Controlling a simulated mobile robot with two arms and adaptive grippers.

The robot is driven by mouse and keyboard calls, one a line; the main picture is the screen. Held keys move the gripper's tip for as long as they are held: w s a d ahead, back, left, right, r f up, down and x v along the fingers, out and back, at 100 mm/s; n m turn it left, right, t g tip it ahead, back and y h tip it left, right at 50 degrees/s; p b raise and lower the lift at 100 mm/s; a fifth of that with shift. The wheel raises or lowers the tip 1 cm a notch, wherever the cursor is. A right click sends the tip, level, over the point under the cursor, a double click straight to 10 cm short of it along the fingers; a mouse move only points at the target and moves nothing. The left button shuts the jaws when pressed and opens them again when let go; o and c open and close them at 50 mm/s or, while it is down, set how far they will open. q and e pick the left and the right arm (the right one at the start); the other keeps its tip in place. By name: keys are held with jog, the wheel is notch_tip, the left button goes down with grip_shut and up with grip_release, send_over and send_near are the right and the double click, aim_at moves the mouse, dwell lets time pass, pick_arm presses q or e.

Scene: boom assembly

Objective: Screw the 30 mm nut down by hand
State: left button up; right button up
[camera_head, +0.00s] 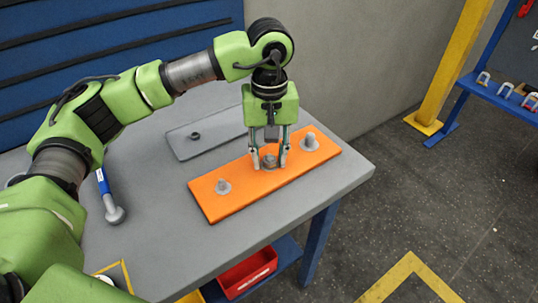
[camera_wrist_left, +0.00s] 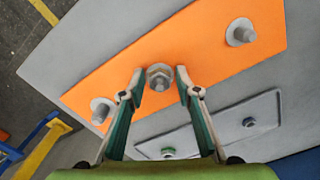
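The orange plate (camera_head: 228,203) lies on the grey table and bears three upright bolts. A hex nut (camera_wrist_left: 160,76) sits around the middle bolt, and it also shows in the head view (camera_head: 269,162). My left gripper (camera_head: 270,160) points down over the middle bolt, with one finger on each side of the nut. In the wrist view my left gripper (camera_wrist_left: 160,78) is open, with narrow gaps between fingertips and nut. The outer bolts (camera_head: 222,187) and (camera_head: 310,142) stand clear of the fingers. My right gripper is not in view.
A blue-handled tool (camera_head: 110,205) lies on the table at left. A red bin (camera_head: 247,273) is below the front edge. The table's right end is clear.

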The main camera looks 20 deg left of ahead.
pick_arm(q)
jog(key=n, duration=0.3)
jog(key=n+b, duration=0.1)
jog(key=n, duration=0.2)
jog(key=shift+w+d+n, duration=0.15)
jog(key=shift+d+n, duration=0.05)
jog(key=shift+n, duration=0.1)
jog(key=n, duration=0.6)
jog(key=shift+w, duration=0.15)
jog(key=n, duration=0.5)
jog(key=shift+w+n+b, duration=0.15)
jog(key=shift+n+b, duration=0.15)
jog(key=shift+n, duration=0.1)
jog(key=n, duration=0.4)
jog(key=shift+w+n, duration=0.15)
jog(key=shift+n, duration=0.25)
